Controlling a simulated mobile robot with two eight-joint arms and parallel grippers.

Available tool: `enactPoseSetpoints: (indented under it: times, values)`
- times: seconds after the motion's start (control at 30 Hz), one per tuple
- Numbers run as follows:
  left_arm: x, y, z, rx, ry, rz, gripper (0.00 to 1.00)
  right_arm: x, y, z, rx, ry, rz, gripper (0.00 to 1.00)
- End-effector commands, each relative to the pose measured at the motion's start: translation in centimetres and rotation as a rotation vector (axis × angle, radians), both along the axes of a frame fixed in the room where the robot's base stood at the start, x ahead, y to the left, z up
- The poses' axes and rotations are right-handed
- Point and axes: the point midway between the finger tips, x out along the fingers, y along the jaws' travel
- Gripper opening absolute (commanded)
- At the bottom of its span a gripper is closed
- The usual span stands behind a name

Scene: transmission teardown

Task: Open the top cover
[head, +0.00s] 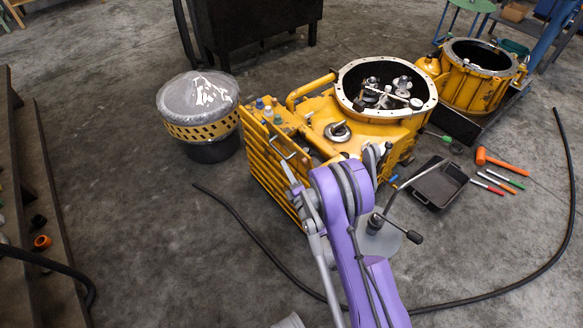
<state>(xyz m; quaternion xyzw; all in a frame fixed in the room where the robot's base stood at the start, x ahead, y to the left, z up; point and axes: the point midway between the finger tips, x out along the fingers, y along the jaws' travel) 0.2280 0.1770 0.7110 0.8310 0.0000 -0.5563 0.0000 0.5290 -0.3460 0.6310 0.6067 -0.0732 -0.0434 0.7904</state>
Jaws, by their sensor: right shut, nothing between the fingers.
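The yellow transmission housing (318,115) stands in the middle of the head view. Its large round flanged opening (427,104) faces up, with grey metal parts (372,92) showing inside. A round metal fitting with a ring (337,131) sits on the flat top left of the opening. I cannot tell which part is the top cover. My right arm reaches up from the bottom, hiding the housing's near corner. My right gripper (376,156) is partly hidden beside that corner; it is shut and empty. My left gripper is not in view.
A yellow drum under clear plastic (198,95) stands left. A second yellow housing (478,85) is back right. A black tray (438,185), an orange mallet (500,162) and several markers (497,182) lie right. A black hose (500,291) curves across the floor.

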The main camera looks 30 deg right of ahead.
Motion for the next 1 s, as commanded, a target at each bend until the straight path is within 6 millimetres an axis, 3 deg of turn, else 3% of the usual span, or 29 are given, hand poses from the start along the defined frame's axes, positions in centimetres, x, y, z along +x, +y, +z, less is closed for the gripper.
enactPoseSetpoints:
  times: [0.03, 0.1, 0.37, 0.6, 1.0]
  values:
    - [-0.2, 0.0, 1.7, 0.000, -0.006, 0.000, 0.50, 0.5, 0.0, 0.7, 0.000, -0.003, 0.001, 0.00]
    - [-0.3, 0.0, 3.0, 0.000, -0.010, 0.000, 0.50, 1.1, -0.1, 0.8, 0.002, -0.004, 0.001, 0.00]
    - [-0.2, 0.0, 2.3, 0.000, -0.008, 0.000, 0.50, 6.4, -1.0, 0.3, 0.002, 0.001, 0.000, 0.00]
    - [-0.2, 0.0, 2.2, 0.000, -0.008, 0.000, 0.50, 6.3, -4.3, 1.2, 0.000, 0.000, -0.002, 0.00]
    - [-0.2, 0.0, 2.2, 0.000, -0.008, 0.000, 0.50, 6.3, -4.8, 1.4, 0.002, 0.000, 0.000, 0.00]
